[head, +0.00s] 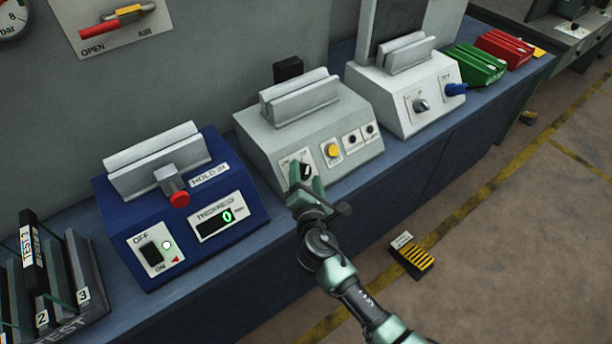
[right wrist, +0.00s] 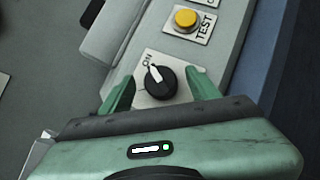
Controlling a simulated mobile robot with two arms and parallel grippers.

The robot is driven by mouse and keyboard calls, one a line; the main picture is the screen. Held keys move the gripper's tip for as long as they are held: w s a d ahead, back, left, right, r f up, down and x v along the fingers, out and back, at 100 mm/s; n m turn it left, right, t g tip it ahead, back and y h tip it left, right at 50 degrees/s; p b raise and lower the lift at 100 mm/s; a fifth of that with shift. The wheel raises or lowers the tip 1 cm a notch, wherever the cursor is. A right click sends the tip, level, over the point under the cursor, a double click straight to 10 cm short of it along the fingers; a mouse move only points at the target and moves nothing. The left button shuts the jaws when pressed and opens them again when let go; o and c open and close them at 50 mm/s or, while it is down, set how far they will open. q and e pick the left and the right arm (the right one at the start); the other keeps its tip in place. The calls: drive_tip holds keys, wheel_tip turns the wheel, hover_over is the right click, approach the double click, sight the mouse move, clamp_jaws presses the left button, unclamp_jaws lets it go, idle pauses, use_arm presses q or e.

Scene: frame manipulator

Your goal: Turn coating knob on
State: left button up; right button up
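The knob (right wrist: 160,82) is black and round with a white pointer mark, set on a light plate on the sloped front of a grey machine (head: 313,117). In the right wrist view the word ON shows at the plate's upper left, and the white mark points toward that side. My right gripper (right wrist: 160,92) is open, with one green finger on each side of the knob; I cannot tell whether either finger touches it. In the head view my right gripper (head: 305,180) is at the grey machine's front left and partly covers the knob. My left gripper is not in view.
A yellow TEST button (head: 332,150) sits right of the knob. A blue machine (head: 110,205) stands to the left, a white machine (head: 385,85) to the right. Green (head: 475,65) and red (head: 503,47) blocks lie farther right. The floor at right is mostly clear.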

drive_tip(key=shift+s, duration=0.1)
drive_tip(key=v, duration=0.7)
drive_tip(key=shift+s+b, duration=0.3)
drive_tip(key=shift+b, duration=0.15)
drive_tip(key=shift+r, duration=0.1)
